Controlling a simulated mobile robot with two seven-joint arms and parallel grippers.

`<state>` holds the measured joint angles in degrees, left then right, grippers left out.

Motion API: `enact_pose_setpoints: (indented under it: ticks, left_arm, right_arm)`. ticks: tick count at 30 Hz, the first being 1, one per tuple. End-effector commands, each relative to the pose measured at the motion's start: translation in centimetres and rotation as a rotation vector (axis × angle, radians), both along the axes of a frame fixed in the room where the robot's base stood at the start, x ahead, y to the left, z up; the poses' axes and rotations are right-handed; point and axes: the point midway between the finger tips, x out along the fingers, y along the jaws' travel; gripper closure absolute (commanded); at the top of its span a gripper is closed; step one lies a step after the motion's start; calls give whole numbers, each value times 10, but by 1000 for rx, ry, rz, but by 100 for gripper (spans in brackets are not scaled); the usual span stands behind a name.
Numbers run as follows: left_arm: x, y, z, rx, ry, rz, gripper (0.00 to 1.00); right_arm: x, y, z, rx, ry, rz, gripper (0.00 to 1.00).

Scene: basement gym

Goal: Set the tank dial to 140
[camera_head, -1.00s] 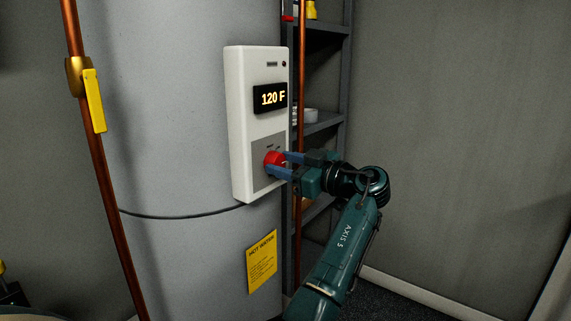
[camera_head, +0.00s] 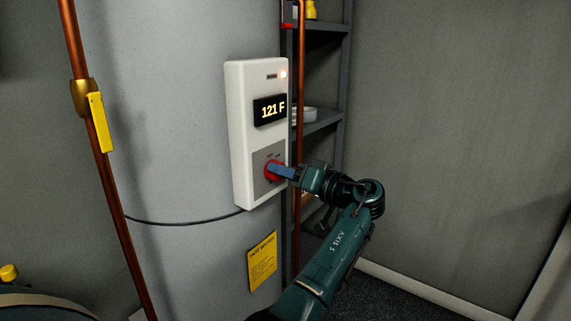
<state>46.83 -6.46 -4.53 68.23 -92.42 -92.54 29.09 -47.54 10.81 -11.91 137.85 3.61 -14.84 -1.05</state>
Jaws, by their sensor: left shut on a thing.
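The red dial (camera_head: 268,172) sits low on the white control panel (camera_head: 240,140) on the grey tank (camera_head: 180,130). My left gripper (camera_head: 276,171) reaches it from the right and is shut on it; its blue fingers hide part of the dial. The display (camera_head: 270,109) above reads 121 F. A small indicator light (camera_head: 283,75) at the panel's top right glows. The dial's markings are too small to read. My right gripper is not in view.
A copper pipe (camera_head: 117,220) with a yellow lever (camera_head: 99,122) runs down the left of the tank. Another copper pipe (camera_head: 299,90) and a dark shelf (camera_head: 322,75) stand just right of the panel. A yellow label (camera_head: 262,262) is below.

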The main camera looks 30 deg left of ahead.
Motion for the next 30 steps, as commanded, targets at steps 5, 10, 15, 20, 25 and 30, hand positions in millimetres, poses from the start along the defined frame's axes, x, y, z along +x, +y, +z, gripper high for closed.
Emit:
enact_pose_setpoints:
  ticks: [5,10,15,20,25,30]
  left_arm:
    - [0,0,4,13,171,0,81]
    - [1,0,3,25,329,1,81]
    - [1,0,3,37,466,0,81]
    - [1,0,1,45,569,0,81]
    - [1,0,0,50,645,-1,81]
    - [1,-1,-2,53,688,-2,81]
  right_arm:
    - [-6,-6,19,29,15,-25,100]
    - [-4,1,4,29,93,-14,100]
    - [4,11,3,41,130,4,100]
    - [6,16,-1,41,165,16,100]
    - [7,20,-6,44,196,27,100]
    - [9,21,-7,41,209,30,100]
